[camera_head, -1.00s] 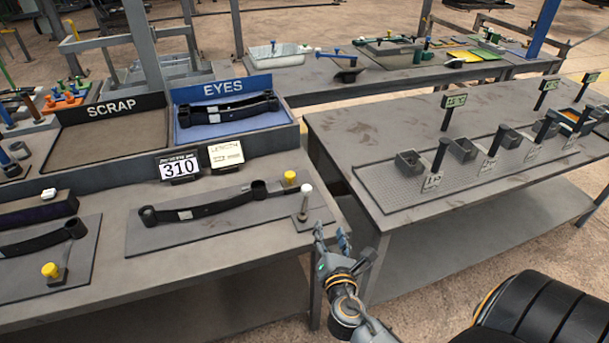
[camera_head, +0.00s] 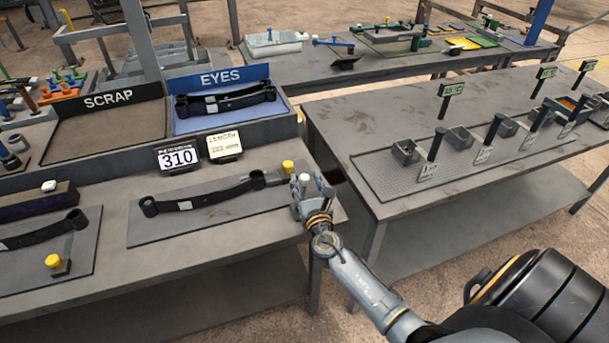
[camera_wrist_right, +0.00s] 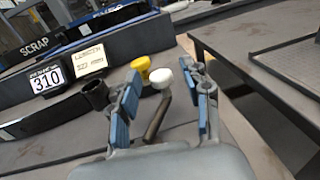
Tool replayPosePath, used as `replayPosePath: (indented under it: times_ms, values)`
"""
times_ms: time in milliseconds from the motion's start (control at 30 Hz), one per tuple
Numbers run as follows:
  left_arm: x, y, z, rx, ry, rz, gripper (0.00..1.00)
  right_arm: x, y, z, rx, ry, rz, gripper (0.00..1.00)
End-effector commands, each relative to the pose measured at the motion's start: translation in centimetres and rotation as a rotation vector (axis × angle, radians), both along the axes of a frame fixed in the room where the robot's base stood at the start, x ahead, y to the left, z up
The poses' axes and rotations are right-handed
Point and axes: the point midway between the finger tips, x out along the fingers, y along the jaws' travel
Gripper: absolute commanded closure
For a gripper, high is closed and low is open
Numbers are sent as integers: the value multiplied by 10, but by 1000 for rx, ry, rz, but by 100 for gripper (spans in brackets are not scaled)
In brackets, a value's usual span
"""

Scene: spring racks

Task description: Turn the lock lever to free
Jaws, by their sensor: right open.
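The lock lever (camera_head: 304,180) has a white knob on a dark shaft and stands at the right end of the grey plate (camera_head: 225,208) on the near bench. In the wrist view its knob (camera_wrist_right: 161,78) and shaft show between my blue-padded fingers. My right gripper (camera_head: 313,187) is open with a finger on each side of the lever. Gaps show between knob and fingers; I cannot tell whether the shaft touches. The gripper hides the lever's foot in the head view. A black leaf spring (camera_head: 205,200) with rolled eyes lies on the plate. My left gripper is out of view.
A yellow knob (camera_head: 288,167) stands just behind the lever. A 310 display (camera_head: 178,157) and a length card (camera_head: 224,144) stand behind the spring. The SCRAP tray (camera_head: 108,125) and EYES tray (camera_head: 222,93) are further back. A second bench (camera_head: 345,135) lies to the right.

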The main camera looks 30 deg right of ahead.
Motion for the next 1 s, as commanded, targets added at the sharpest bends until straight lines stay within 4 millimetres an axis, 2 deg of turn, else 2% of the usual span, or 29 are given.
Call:
replayPosePath:
  times_ms: [200,500,567,733,767,1000]
  values:
    - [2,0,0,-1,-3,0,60,18,-7,0,0,0,-1,52]
    - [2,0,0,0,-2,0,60,20,-8,-1,1,1,0,52]
    - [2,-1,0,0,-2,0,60,20,-8,-1,1,1,0,62]
    - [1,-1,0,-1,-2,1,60,20,-8,-1,1,1,0,97]
    - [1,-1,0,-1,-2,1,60,20,-8,-1,1,1,0,100]
    - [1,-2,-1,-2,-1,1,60,20,-8,-1,1,1,-1,100]
